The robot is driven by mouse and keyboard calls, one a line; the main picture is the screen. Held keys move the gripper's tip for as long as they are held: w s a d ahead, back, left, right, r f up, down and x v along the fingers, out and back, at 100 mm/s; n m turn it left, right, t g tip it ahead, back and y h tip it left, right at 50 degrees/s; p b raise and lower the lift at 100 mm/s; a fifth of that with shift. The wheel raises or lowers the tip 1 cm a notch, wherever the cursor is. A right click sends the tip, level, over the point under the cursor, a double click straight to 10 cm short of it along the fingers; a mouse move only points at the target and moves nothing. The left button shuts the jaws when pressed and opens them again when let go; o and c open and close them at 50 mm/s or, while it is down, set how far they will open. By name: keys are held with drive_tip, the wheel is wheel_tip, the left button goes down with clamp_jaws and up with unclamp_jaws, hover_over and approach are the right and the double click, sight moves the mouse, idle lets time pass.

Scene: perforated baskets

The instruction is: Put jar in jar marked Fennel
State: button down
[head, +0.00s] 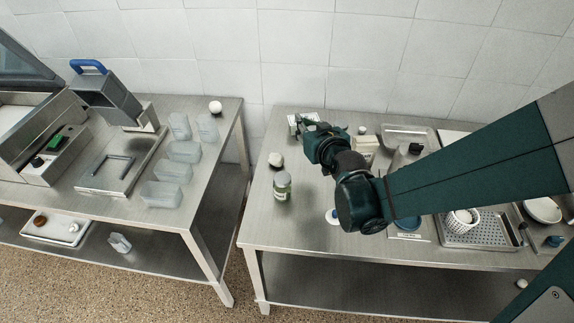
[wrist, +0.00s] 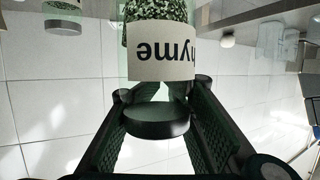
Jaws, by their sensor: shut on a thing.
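A glass jar (wrist: 160,12) with green flakes and a label ending in "hyme" shows upside down in the wrist view. Its dark round lid (wrist: 158,119) faces my gripper (wrist: 161,98), whose fingers are shut on the jar at the lid end. In the head view my gripper (head: 307,126) is over the back left of the right table, and the held jar is mostly hidden there. Another jar (head: 282,187) with a pale label stands upright near that table's left side; its label cannot be read. No label reading Fennel is legible.
The right table (head: 290,228) holds a white round item (head: 275,159), a perforated tray (head: 478,236) with a white basket (head: 461,222), and a bowl (head: 542,210). The left table has several clear containers (head: 168,194). A gap separates the tables. The right table's front left is clear.

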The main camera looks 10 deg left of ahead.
drive_tip(key=s+a+r+n+g+y+p, duration=0.4)
drive_tip(key=s+a+r+n+g+y, duration=0.1)
drive_tip(key=s+a+r, duration=0.4)
drive_tip(key=s+a+n+y, duration=0.1)
drive_tip(key=s+a, duration=0.1)
drive_tip(key=s, duration=0.2)
drive_tip(key=shift+s+r+g, duration=0.15)
drive_tip(key=shift+r+g, duration=0.1)
drive_tip(key=shift+g, duration=0.15)
drive_tip(key=shift+d, duration=0.1)
drive_tip(key=shift+f+b, duration=0.75)
drive_tip(key=shift+f, duration=2.2)
drive_tip(key=shift+f, duration=0.15)
drive_tip(key=shift+f+b, duration=0.65)
drive_tip(key=shift+f, duration=1.25)
drive_tip(key=shift+f, duration=0.2)
drive_tip(key=c, duration=2)
unclamp_jaws()
drive_tip(key=shift+c, duration=0.2)
